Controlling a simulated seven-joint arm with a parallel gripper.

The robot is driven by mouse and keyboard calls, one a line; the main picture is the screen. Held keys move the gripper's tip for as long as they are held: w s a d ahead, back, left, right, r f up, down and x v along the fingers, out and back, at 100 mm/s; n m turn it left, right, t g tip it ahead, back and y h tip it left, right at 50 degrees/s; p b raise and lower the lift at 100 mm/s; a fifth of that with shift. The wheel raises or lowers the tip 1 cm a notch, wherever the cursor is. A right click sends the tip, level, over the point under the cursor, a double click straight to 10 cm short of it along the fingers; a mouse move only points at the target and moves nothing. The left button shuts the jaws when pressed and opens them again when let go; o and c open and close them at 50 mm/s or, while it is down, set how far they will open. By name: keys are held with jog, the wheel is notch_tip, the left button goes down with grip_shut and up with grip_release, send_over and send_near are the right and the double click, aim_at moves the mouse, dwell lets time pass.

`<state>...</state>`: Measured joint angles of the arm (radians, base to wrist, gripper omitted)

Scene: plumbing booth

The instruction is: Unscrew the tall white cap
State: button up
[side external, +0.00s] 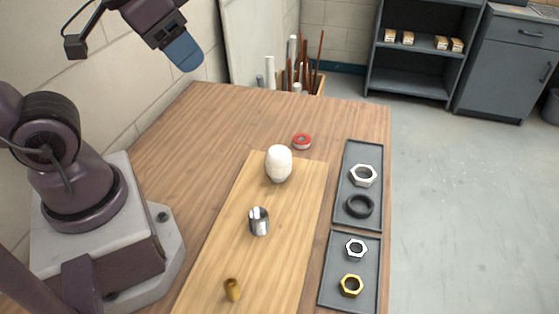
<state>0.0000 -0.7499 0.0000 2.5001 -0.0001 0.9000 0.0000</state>
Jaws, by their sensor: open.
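The tall white cap (279,162) stands upright near the far end of a light wooden board (236,238). It is rounded and narrows toward the bottom; what it sits on is hidden beneath it. My gripper (184,54) is open, high at the upper left, well apart from the cap. Its blue fingertip part shows side-on, so the gap between the fingers is hidden. Nothing shows in it.
A chrome fitting (259,222) and a small brass fitting (232,290) stand on the board. Two grey trays (372,156) (372,304) at the right hold nuts and a black ring. A red tape roll (302,141) lies behind the cap. The table's left part is clear.

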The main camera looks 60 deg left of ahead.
jog(key=o, duration=0.3)
jog(key=shift+f, duration=0.1)
jog(key=o, duration=0.4)
jog(key=shift+w+f, duration=0.15)
jog(key=shift+f, duration=0.2)
jog(key=shift+o, duration=0.8)
jog(key=w+f+n+g, duration=0.4)
jog(key=w+f, duration=0.3)
jog(key=shift+w+f+g, duration=0.15)
jog(key=shift+f+g, duration=0.15)
jog(key=n+g, duration=0.1)
jog(key=n, duration=1.3)
send_over(279, 152)
notch_tip(279, 152, down, 8)
jog(key=r, duration=0.1)
notch_tip(279, 152, down, 13)
jog(key=shift+d+f, duration=0.1)
jog(key=shift+f, duration=0.1)
jog(key=shift+c, duration=0.2)
